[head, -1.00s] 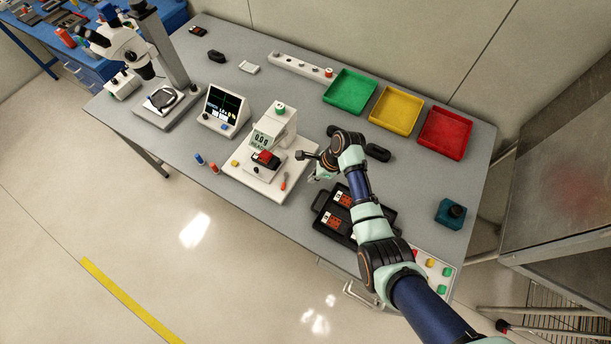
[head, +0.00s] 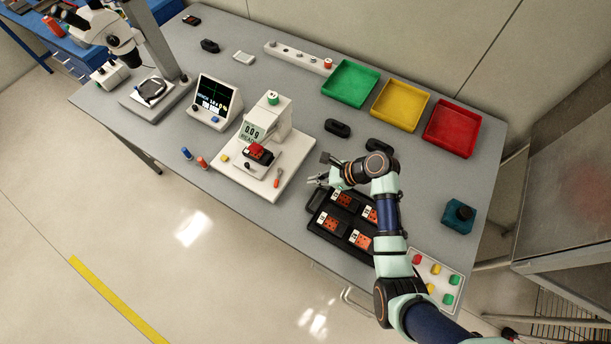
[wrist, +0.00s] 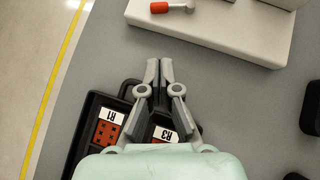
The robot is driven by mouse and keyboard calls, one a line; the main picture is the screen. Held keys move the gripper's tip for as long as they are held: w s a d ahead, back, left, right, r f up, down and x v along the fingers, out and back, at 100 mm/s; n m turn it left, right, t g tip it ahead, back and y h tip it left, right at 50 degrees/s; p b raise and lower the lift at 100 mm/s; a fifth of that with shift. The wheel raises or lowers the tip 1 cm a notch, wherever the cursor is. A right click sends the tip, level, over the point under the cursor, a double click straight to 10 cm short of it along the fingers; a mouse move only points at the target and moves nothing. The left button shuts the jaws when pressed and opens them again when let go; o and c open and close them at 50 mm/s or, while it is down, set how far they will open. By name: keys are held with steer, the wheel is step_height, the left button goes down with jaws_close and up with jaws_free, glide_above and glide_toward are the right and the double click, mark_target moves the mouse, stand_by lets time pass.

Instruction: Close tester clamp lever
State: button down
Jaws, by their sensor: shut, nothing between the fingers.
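The tester (head: 268,125) is a white press-like unit with a small display, standing on a white base (head: 243,179). A black and red part (head: 259,152) sits on that base. The clamp lever (head: 277,178) has an orange-red handle at the base's right side. In the wrist view the lever (wrist: 172,7) lies near the top edge, its grey end to the right. My gripper (head: 313,181) is to the right of the base, apart from the lever. In the wrist view my gripper (wrist: 160,65) has its fingertips together, with nothing between them, short of the base edge.
A black tray (head: 314,228) with orange-red labelled parts lies beneath my gripper. Black blocks (head: 338,128) sit behind. Green (head: 350,84), yellow (head: 399,106) and red (head: 451,129) bins stand at the back. A monitor (head: 216,102) is left of the tester. A button panel (head: 436,277) is at the right front.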

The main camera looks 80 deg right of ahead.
mark_target(278, 184)
steer(key=b+x, duration=0.2)
steer(key=x, duration=0.6)
steer(key=shift+s, duration=0.15)
steer(key=w, duration=0.4)
steer(key=shift+w+b, duration=0.1)
steer(key=shift+b, duration=0.3)
